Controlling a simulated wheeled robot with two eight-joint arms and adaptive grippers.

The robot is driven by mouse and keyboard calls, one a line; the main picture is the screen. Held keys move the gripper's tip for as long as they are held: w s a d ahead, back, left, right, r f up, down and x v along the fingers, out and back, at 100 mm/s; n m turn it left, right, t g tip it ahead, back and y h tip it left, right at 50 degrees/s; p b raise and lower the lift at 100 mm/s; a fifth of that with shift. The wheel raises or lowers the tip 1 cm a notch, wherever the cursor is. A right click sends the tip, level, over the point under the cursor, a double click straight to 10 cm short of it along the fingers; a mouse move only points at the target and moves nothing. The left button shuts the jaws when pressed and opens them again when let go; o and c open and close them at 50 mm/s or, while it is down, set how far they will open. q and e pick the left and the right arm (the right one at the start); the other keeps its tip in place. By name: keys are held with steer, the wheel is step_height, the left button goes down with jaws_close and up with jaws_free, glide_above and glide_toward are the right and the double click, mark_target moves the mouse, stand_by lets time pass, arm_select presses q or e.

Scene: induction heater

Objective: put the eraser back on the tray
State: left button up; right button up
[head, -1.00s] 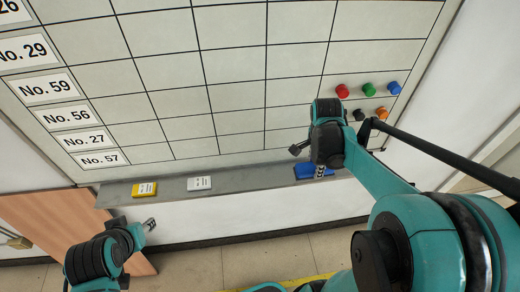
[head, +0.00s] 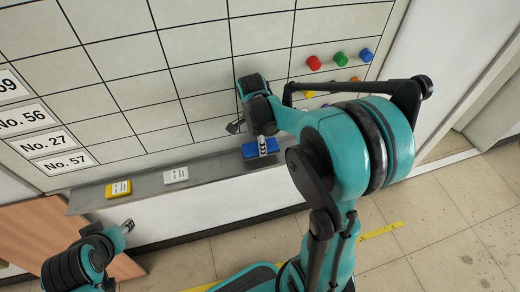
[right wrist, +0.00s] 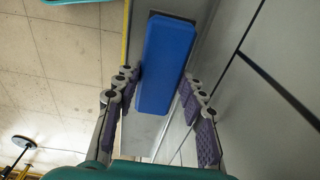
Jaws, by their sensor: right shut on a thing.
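The blue eraser (head: 254,152) is between the fingers of my right gripper (head: 250,140), in front of the board's lower edge, over the right part of the grey tray (head: 215,167). In the right wrist view the eraser (right wrist: 166,65) lies lengthwise between the two purple-padded fingers of the right gripper (right wrist: 157,84). The gripper is shut on it. I cannot tell whether the eraser touches the tray. My left gripper (head: 127,226) is at the lower left, below the tray and away from the eraser; its finger opening is too small to judge.
A yellow box (head: 118,189) and a white box (head: 176,175) sit on the tray's left part. Round coloured magnets (head: 340,59) are on the gridded board (head: 190,65) at upper right. A brown wooden panel (head: 40,225) stands at left. The tray between white box and eraser is clear.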

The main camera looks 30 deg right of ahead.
steer(key=shift+f+b, duration=0.4)
steer(key=shift+f, duration=1.1)
steer(key=shift+f, duration=0.1)
steer(key=o, duration=1)
steer(key=shift+o, duration=0.2)
